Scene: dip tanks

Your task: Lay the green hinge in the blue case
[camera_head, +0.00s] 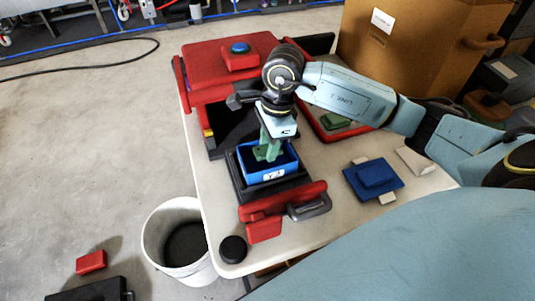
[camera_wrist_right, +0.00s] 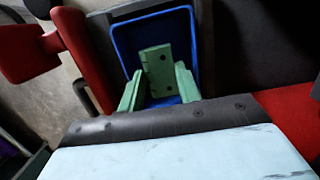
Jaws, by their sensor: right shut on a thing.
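The blue case (camera_head: 256,176) stands open in a dark holder on the table, with a white label on its front wall. My right gripper (camera_head: 269,141) reaches down over it and is shut on the green hinge (camera_head: 266,153). The hinge shows in the right wrist view (camera_wrist_right: 158,68) as a green plate with dark holes, between the green fingers and against the blue case (camera_wrist_right: 195,45). It is at the case's opening, inside its outline. I cannot tell whether it touches the floor of the case. My left gripper is not in view.
A red clamp-like part (camera_head: 280,203) lies in front of the case. A red tray (camera_head: 322,134) with green pieces is behind my right arm. A blue block (camera_head: 373,178) lies to the right. A white bucket (camera_head: 165,232) stands on the floor at left. A cardboard box (camera_head: 425,45) is at the back.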

